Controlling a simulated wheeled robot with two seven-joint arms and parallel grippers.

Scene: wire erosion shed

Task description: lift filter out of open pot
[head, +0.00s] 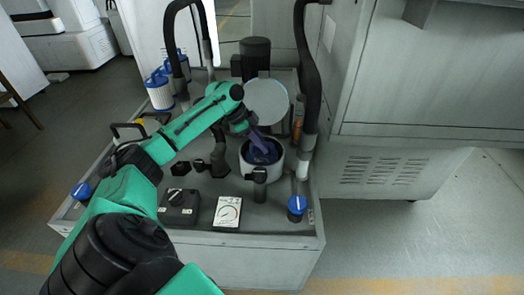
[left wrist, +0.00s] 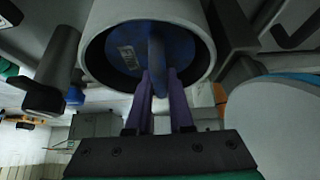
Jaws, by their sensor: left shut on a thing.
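The open pot (head: 247,172) is a pale round housing on the deck of the grey unit. Its round lid (head: 268,100) stands tipped up behind the mouth; part of it shows in the left wrist view (left wrist: 275,120). The blue filter (left wrist: 122,52) sits inside the pot, below the rim (left wrist: 205,50), with a white label on its top. My left gripper (left wrist: 157,80) has purple fingers shut on the filter's blue loop handle (left wrist: 157,55). In the head view the left gripper (head: 262,148) reaches into the pot mouth from above. The filter's lower part is hidden.
Spare white filters with blue ends (head: 160,92) stand at the deck's back left. Dark hoses (head: 307,75) rise on both sides behind the pot. A black box (head: 179,204), a gauge plate (head: 228,212) and a blue-capped post (head: 297,206) are in front. Above the pot is free room.

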